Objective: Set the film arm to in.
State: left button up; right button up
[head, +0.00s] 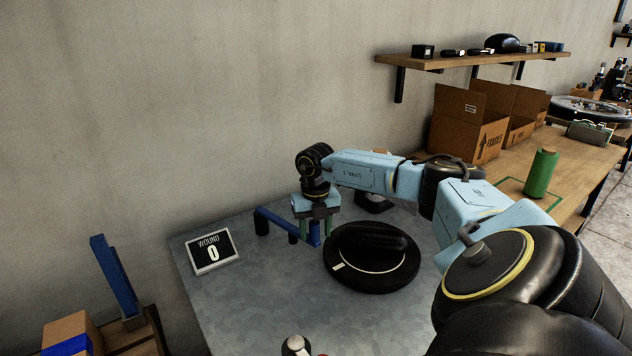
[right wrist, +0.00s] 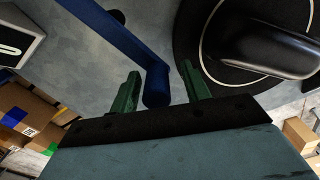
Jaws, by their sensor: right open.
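The film arm is a blue bar (head: 283,219) on the grey metal table, running from a dark post at its left to a blue upright end piece. In the right wrist view the bar (right wrist: 118,32) comes in from the upper left and ends in a blue cylinder (right wrist: 157,84). My right gripper (head: 315,230) points down over this end. Its green fingers (right wrist: 162,82) are open, one on each side of the cylinder, with visible gaps; I cannot tell contact in depth. My left gripper is not in view.
A black round turntable (head: 345,283) with a dark elongated piece on it stands just right of the film arm. A sign (head: 212,251) reads "WOUND 0". A pale-topped knob (head: 295,345) is at the front. Cardboard boxes (head: 466,140) and a green bottle (head: 541,172) are at right.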

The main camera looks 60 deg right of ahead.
jog(key=shift+r, duration=0.35)
notch_tip(320, 180, up, 7)
jog(key=shift+f+p, duration=0.1)
jog(key=shift+p, duration=0.65)
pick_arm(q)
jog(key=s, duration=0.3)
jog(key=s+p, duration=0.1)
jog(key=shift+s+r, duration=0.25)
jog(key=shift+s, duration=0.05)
pick_arm(e)
notch_tip(320, 180, up, 6)
